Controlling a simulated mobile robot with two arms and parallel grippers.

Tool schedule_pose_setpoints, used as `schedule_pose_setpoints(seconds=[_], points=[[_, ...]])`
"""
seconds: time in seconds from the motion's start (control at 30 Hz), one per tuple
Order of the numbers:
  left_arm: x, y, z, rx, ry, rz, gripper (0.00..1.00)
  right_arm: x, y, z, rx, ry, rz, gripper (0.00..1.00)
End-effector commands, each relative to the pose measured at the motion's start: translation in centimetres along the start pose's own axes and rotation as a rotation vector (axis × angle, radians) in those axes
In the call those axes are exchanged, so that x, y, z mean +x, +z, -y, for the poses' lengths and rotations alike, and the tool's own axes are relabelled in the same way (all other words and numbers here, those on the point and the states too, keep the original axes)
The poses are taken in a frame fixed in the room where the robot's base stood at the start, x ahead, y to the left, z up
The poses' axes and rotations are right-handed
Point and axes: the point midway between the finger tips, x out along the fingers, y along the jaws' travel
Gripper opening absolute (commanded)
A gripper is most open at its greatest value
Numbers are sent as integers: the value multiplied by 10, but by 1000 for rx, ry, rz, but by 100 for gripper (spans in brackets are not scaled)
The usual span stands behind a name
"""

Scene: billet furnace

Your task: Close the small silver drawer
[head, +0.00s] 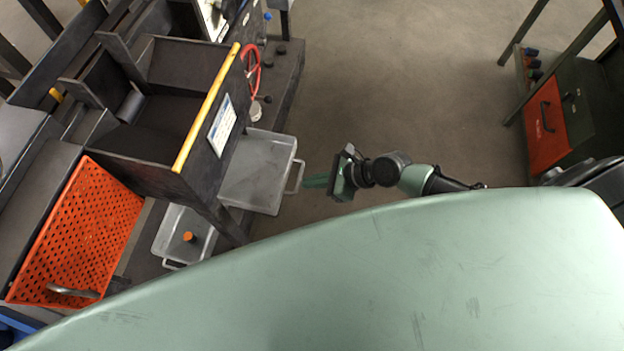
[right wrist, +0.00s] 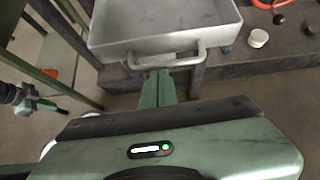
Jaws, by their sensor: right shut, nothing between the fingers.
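A silver drawer (head: 262,172) stands pulled out beneath the dark bench, its bar handle (head: 295,177) facing right. In the right wrist view the drawer (right wrist: 165,22) looks open-topped and empty, with its handle (right wrist: 165,57) just beyond my fingers. My right gripper (head: 306,182) is shut and empty, its tips at or very near the handle; contact is hard to tell. It also shows in the right wrist view (right wrist: 158,78). A second silver drawer (head: 200,222) holds an orange item. A green and black arm end, apparently my left gripper (right wrist: 30,102), shows small at the left.
An orange perforated basket (head: 85,230) lies at the left. A red handwheel (head: 251,62) is on the bench behind the drawer. A dark cabinet with an orange drawer (head: 546,125) stands at right. The floor (head: 400,90) between is clear.

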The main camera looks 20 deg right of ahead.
Motion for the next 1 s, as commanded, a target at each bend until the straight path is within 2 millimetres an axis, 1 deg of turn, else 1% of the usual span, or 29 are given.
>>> schedule_pose_setpoints(seconds=[0.2,0.37,0.5,0.7,0.9,1.0], points=[[-3,-1,0,-1,-1,-1,0,2,3,0,0,0,1,0],[-17,-2,1,-1,-1,-1,0,16,21,0,2,1,4,0],[-34,-4,1,-1,-1,-2,0,40,45,0,5,2,7,0],[-47,-6,2,-2,-1,-3,0,78,75,0,3,2,6,0],[-51,-6,2,-2,-1,-3,0,106,95,1,2,3,2,0],[-52,-6,2,-2,-1,-3,0,114,101,1,2,2,1,0]])
